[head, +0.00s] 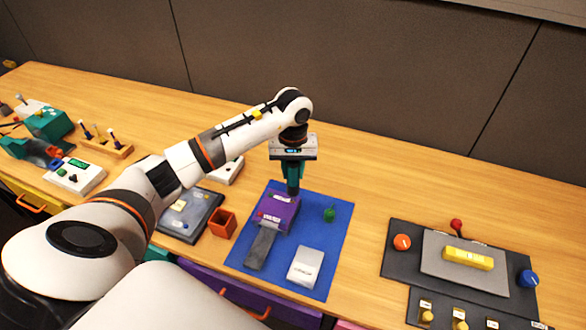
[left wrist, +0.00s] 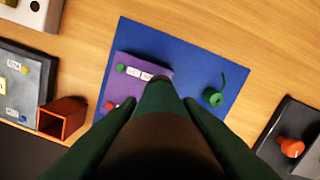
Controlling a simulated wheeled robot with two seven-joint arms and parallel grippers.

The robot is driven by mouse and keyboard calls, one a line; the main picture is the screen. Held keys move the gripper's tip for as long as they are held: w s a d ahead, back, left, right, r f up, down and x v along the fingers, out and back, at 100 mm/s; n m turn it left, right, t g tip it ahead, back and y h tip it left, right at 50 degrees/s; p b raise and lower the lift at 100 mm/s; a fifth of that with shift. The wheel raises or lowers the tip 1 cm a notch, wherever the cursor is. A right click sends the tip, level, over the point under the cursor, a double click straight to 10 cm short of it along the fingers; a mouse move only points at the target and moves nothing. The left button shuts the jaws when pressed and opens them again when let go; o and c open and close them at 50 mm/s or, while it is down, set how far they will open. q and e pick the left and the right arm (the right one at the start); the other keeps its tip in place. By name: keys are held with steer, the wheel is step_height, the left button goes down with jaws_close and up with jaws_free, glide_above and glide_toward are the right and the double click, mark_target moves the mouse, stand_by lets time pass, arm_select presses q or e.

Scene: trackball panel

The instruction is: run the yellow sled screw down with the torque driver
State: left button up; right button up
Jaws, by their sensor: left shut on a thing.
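My left gripper (head: 292,176) points straight down over the far end of a purple block (head: 283,210) on the blue mat. It is shut on the torque driver (left wrist: 160,95), which shows in the left wrist view as a dark shaft with a green end, between the fingers. The driver's tip is over or at the purple block; contact cannot be told. The purple block (left wrist: 136,72) carries white labels, a green screw head and a red one. No yellow screw can be made out on it; the driver covers part of it. My right gripper is not in view.
The blue mat (head: 334,238) also bears a grey slab (head: 262,246), a white box (head: 305,267) and a green coiled piece (head: 329,214). An orange bin (head: 222,223) and a labelled grey tray (head: 187,217) stand left. A yellow block (head: 468,257) sits on a dark panel at right.

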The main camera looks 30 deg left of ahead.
arm_select(q)
steer(key=shift+b, duration=0.3)
stand_by(0.4)
stand_by(0.6)
steer(key=shift+s+f+b, duration=0.1)
steer(key=shift+f+b, duration=0.35)
steer(key=shift+b, duration=0.15)
stand_by(1.9)
steer(key=shift+r, duration=0.15)
steer(key=shift+r+p, duration=0.45)
steer(key=shift+r, duration=0.15)
steer(key=shift+r+p, duration=1.15)
steer(key=shift+r, duration=1.15)
steer(key=shift+d, duration=0.1)
